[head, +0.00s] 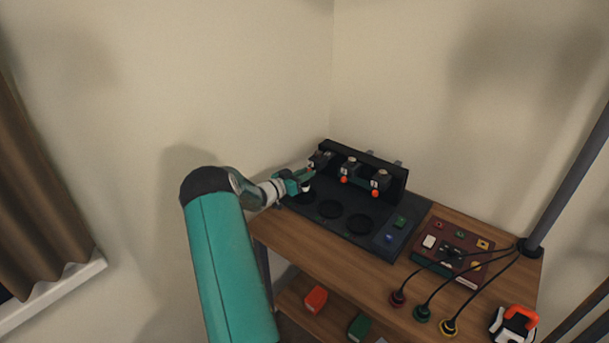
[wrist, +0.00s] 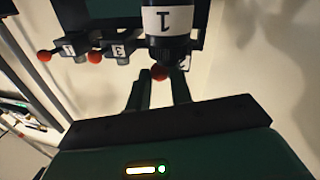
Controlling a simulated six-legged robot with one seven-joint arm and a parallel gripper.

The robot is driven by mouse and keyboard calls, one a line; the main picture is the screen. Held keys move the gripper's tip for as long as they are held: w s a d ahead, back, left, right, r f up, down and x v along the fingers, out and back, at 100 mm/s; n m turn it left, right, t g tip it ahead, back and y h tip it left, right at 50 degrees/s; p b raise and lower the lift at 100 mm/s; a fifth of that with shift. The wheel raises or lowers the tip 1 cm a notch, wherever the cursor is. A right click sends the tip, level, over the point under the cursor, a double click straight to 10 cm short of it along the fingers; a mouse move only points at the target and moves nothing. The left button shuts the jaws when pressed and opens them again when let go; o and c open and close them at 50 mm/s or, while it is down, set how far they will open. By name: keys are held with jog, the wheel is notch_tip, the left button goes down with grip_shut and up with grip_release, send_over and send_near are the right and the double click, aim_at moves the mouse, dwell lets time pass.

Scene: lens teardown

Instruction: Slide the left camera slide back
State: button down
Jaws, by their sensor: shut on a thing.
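The left camera slide (head: 320,159) is a dark block on the black rack, at the left of a row of three. My gripper (head: 304,178) is at its front in the head view. In the wrist view, my gripper (wrist: 159,82) has its two dark fingers closed around the red ball knob (wrist: 159,72) of this slide.
The black rack (head: 395,190) stands at the back of a wooden table (head: 310,238). Round dark recesses (head: 330,209) lie in front of it. A brown panel (head: 452,250) with cables and an orange-handled thing (head: 518,318) are at the right. A wall is close behind.

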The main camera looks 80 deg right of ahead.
jog(key=x, duration=0.3)
jog(key=shift+w+d, duration=0.1)
jog(key=shift+d, duration=0.5)
jog(key=c, duration=1.7)
grip_release()
jog(key=shift+r, duration=0.1)
jog(key=o, duration=0.4)
jog(key=shift+d+f, duration=0.2)
jog(key=shift+o, duration=0.2)
jog(key=shift+a+r, duration=0.15)
jog(key=shift+a, duration=0.05)
jog(key=v, duration=1.3)
jog(key=shift+w+a, duration=0.2)
jog(key=shift+a, duration=0.1)
